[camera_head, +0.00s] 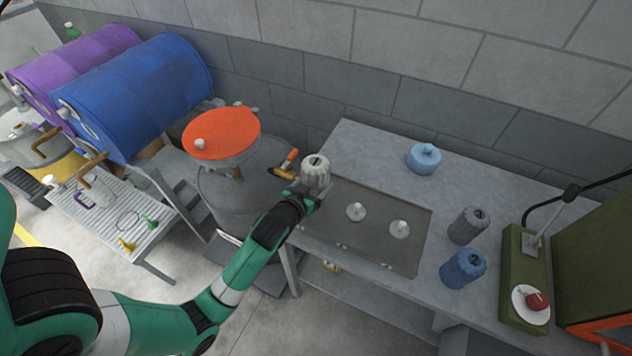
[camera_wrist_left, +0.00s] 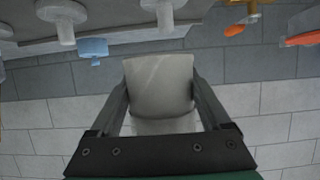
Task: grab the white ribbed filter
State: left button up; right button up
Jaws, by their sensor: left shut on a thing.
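The white ribbed filter (camera_head: 316,168) is off-white with a dark hole in its top. It is upright over the left end of the grey table (camera_head: 365,150). My left gripper (camera_head: 308,192) is shut on it from the near side. In the left wrist view the filter (camera_wrist_left: 160,84) sits between both fingers, and its far side is hidden. The filter appears clear of the table top, with wall behind it in the wrist view. My right gripper is in neither view.
Two pale cone-topped posts (camera_head: 356,211) stand on a dark panel (camera_head: 335,236). A drum with an orange lid (camera_head: 222,133) is at the left.

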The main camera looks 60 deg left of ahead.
aim_at(313, 186)
pick_arm(q)
jog(key=d+r, duration=0.1)
jog(key=s+d+r, duration=0.1)
jog(key=r, duration=0.1)
jog(key=shift+d+r+p, duration=0.15)
jog(key=shift+r+p, duration=0.1)
jog(key=shift+p, duration=0.15)
jog(key=s+d+r+p, duration=0.2)
jog(key=s+d+p, duration=0.2)
jog(key=d, duration=0.3)
jog(key=shift+d+r+p, duration=0.2)
jog(key=shift+r+p, duration=0.2)
jog(key=shift+p, duration=0.35)
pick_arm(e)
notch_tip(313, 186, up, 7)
